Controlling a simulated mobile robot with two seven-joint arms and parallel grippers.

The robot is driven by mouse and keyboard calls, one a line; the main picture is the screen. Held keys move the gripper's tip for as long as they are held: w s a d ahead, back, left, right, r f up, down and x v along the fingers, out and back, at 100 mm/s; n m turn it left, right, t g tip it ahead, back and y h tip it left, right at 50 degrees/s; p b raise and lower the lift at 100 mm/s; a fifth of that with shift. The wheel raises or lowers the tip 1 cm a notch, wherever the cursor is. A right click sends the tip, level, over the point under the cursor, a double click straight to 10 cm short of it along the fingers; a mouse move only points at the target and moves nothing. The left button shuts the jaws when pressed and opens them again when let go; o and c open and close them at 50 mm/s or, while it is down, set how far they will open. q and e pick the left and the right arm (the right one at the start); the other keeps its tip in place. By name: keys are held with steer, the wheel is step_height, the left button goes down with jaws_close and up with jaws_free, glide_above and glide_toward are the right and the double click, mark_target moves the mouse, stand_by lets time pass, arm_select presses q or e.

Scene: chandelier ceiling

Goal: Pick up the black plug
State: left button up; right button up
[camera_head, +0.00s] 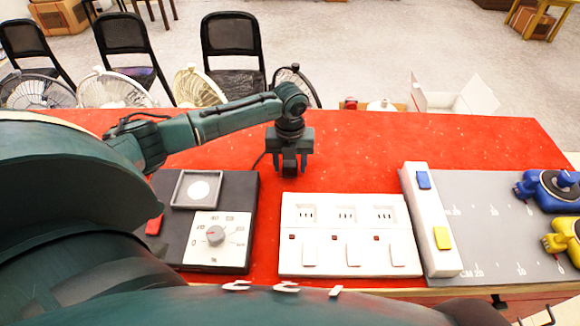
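My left gripper (290,172) points straight down over the red table (370,150), behind the white socket strip (346,270). A small dark shape (289,165) shows between its fingers and looks like the black plug, with a thin black cord (258,160) to its left. Fingers and plug are both dark, so I cannot tell whether the fingers touch it or stand around it. The white strip has three sockets and three switches, with nothing in the sockets. My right gripper is not in view.
A black device with a dial (215,235) stands left of the strip. A grey board with a white bar (430,215) is to its right, with blue (550,190) and yellow (565,238) objects at the far right.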

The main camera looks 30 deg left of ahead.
arm_select(q)
steer(key=c, duration=0.8)
steer(key=shift+r, duration=0.15)
